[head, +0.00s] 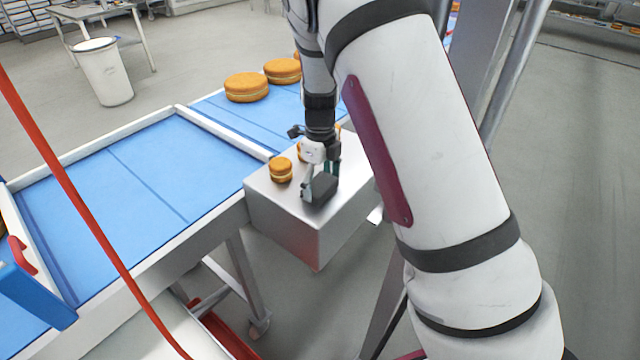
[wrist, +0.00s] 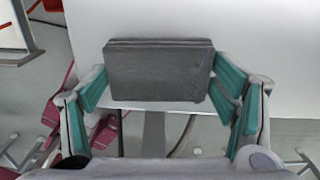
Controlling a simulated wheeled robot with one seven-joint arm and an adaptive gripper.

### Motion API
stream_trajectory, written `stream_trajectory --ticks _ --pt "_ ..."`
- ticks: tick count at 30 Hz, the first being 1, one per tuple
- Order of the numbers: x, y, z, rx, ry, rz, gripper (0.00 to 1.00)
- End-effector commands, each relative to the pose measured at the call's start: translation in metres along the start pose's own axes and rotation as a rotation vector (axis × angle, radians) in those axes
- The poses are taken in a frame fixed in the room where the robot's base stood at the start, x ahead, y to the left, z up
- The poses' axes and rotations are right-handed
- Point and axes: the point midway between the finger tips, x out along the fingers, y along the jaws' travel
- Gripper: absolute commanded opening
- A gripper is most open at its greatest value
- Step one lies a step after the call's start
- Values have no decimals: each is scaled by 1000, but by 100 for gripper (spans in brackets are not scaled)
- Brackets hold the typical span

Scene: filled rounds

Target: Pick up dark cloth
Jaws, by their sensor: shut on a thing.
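The dark cloth (head: 320,189) is a dark grey, folded, block-like piece at the front edge of a pale metal box-shaped stand in the head view. In the wrist view the cloth (wrist: 158,72) sits between the two teal-padded fingers. My gripper (head: 319,180) points down over the stand and is shut on the cloth; it also shows in the wrist view (wrist: 160,88). I cannot tell whether the cloth still touches the stand top.
The metal stand (head: 285,222) holds small filled rounds (head: 281,169) left of my gripper. A blue conveyor (head: 140,175) runs at left, with larger rounds (head: 246,87) behind. A red cable (head: 75,205) crosses the left side. A white bin (head: 104,75) stands far back.

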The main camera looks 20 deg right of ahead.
Motion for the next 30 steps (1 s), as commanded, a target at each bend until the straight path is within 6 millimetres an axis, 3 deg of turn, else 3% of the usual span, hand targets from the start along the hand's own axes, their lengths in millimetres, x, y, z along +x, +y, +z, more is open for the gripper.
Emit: stream_trajectory --ticks 7,21,30 --pt "-30 -1 2 -2 -4 -3 52" --pt "-41 101 -54 -4 0 2 52" --pt "-44 137 -73 -1 0 0 52"
